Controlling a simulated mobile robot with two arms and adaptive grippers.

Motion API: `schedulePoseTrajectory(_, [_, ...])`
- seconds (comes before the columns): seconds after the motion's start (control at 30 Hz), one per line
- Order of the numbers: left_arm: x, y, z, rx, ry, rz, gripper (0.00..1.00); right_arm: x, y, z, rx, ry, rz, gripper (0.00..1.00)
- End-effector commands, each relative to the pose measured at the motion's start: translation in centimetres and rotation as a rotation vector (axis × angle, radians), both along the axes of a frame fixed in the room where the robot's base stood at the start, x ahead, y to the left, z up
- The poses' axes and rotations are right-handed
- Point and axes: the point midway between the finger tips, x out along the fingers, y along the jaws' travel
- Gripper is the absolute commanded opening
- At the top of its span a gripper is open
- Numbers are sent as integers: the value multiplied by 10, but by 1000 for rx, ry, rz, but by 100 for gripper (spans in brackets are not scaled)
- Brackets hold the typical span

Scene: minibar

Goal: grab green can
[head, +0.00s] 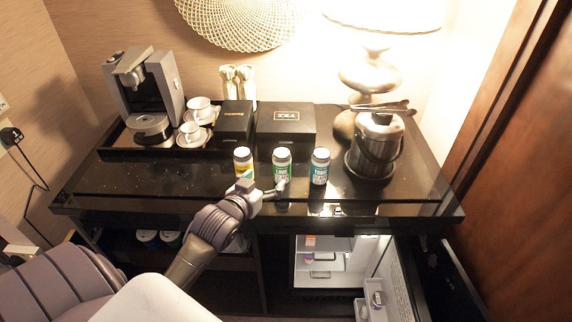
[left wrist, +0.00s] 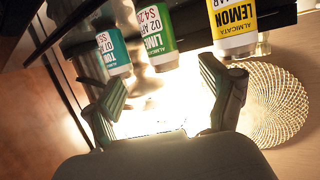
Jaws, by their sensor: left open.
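The green can (head: 282,163) with a LIME label stands upright on the dark counter, between the yellow LEMON can (head: 243,162) and the teal can (head: 320,166). My left gripper (head: 265,189) is at the counter's front edge, just in front of the green and yellow cans. It is open and empty. In the left wrist view the picture is turned over; the green can (left wrist: 155,38) shows at the top, sideways between the spread fingers (left wrist: 163,95) but beyond them. The yellow can (left wrist: 233,28) is near one finger. My right gripper does not show.
A steel ice bucket (head: 374,146) with tongs stands right of the cans. Black boxes (head: 286,126) are behind them. A coffee machine (head: 147,95) and cups are on a tray at the left. An open lit fridge (head: 325,265) is below the counter.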

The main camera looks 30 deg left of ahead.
Motion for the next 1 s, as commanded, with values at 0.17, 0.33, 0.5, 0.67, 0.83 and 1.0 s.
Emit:
schedulePoseTrajectory(0.17, [36, 6, -8, 0, -1, 0, 84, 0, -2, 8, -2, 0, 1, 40])
schedulePoseTrajectory(0.33, [58, 9, -17, 0, 0, 0, 84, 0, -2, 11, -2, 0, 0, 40])
schedulePoseTrajectory(0.5, [67, 11, -21, 1, 2, 0, 84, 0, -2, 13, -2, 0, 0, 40])
schedulePoseTrajectory(0.67, [86, 15, -27, 1, 2, 1, 84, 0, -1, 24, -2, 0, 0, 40])
schedulePoseTrajectory(0.83, [106, 18, -36, 2, 2, -1, 84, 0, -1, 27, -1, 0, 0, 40])
schedulePoseTrajectory(1.0, [111, 19, -39, 2, 2, -1, 84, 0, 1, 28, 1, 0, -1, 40])
